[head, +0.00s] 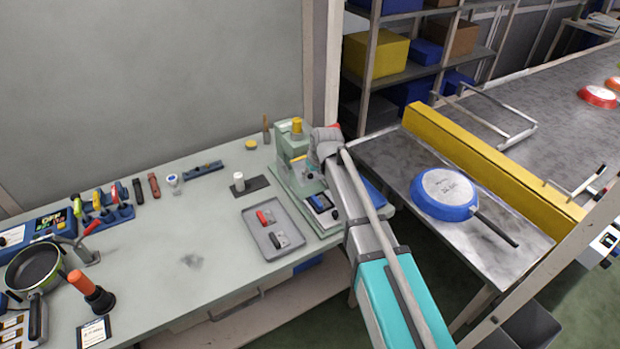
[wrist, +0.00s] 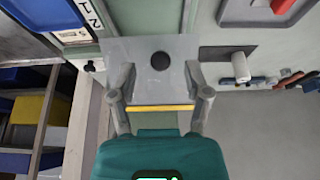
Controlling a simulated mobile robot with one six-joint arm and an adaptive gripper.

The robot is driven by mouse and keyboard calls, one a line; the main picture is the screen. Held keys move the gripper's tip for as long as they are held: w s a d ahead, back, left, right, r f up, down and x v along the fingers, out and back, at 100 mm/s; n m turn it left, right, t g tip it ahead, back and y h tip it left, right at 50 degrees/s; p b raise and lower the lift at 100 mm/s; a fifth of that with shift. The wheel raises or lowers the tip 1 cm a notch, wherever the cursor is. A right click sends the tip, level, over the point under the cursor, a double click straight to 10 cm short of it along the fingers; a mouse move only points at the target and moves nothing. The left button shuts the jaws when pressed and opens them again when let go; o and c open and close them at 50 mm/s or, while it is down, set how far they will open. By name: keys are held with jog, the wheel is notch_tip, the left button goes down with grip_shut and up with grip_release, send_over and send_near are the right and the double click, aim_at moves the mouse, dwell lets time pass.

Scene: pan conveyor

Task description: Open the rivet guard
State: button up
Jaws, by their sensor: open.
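The pale green rivet press (head: 292,142), with a yellow cap on top, stands at the right end of the workbench. A thin yellow bar on its front, which looks like the edge of the rivet guard (head: 298,158), shows beside my gripper (head: 322,150). In the wrist view the yellow bar of the guard (wrist: 160,108) lies crosswise between the two grey fingers of my gripper (wrist: 159,84). The fingers are apart and the gripper is open. A grey plate with a black disc (wrist: 160,61) lies beyond. Whether a finger touches the bar, I cannot tell.
A grey tray (head: 290,252) with red and black pieces lies on the bench (head: 180,270) in front of the press. A white cylinder (head: 239,180) stands on a dark pad to its left. A blue pan (head: 445,193) lies on the metal table at right, beside a yellow rail (head: 490,165).

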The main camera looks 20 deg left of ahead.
jog(key=shift+w+a+f, duration=0.1)
jog(key=shift+f, duration=0.3)
jog(key=shift+c, duration=0.2)
grip_shut()
